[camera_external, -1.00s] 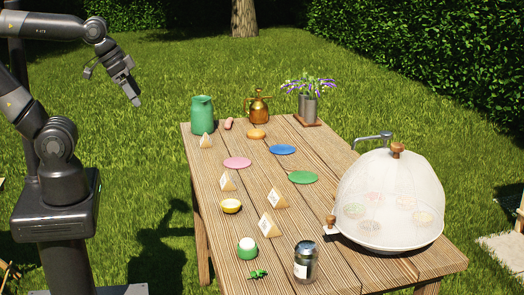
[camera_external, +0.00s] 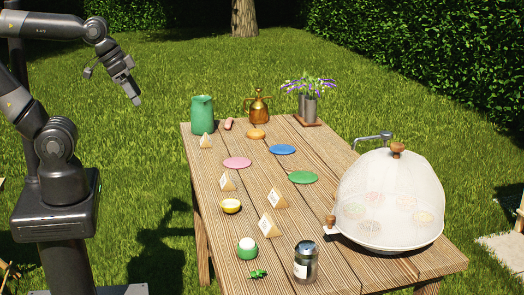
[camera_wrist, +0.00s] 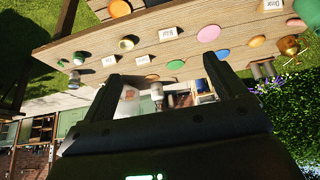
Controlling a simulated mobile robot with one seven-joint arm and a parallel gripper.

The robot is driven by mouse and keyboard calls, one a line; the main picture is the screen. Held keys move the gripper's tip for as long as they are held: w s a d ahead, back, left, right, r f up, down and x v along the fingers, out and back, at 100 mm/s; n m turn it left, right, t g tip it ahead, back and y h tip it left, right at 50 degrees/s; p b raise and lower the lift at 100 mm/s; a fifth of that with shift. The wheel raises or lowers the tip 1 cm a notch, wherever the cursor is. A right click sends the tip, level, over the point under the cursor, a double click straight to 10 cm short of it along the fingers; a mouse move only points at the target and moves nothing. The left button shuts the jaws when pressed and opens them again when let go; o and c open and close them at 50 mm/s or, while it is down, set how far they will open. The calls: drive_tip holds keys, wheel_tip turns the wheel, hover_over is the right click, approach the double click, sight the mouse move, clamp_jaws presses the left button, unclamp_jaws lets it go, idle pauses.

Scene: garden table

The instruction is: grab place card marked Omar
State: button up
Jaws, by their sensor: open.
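Several small tent-shaped place cards stand on the wooden table (camera_external: 335,160). In the external view, one card (camera_external: 206,141) is at the far left near the green pitcher, one (camera_external: 227,181) is left of centre, and two more (camera_external: 277,198) (camera_external: 268,225) are nearer; their lettering is too small to read there. In the wrist view, a card at the top right (camera_wrist: 272,6) bears lettering that looks like "Omar"; another card (camera_wrist: 168,33) carries a different, unclear word. My gripper (camera_external: 136,102) is open and empty, raised left of the table; its fingers also show in the wrist view (camera_wrist: 166,82).
A green pitcher (camera_external: 202,115), copper can (camera_external: 258,106) and flower pot (camera_external: 308,107) stand at the far end. A mesh dome (camera_external: 392,195) covers the right side. A glass jar (camera_external: 305,262) is at the near edge. Coloured discs lie mid-table.

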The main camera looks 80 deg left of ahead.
drive_tip(key=w+a+g, duration=0.2)
drive_tip(key=w+a, duration=0.5)
drive_tip(key=w, duration=0.3)
drive_tip(key=m+g, duration=0.1)
drive_tip(key=g, duration=0.3)
hover_over(206, 135)
drive_tip(key=f, duration=2.3)
drive_tip(key=shift+s+d, duration=0.1)
drive_tip(key=shift+s, duration=0.3)
drive_tip(key=shift+w+f, duration=0.15)
drive_tip(key=shift+f, duration=1.3)
drive_tip(key=shift+w+f, duration=0.15)
drive_tip(key=shift+f, duration=1.3)
drive_tip(key=shift+c, duration=0.6)
drive_tip(key=c, duration=0.9)
drive_tip(key=shift+r, duration=0.15)
drive_tip(key=shift+c, duration=0.2)
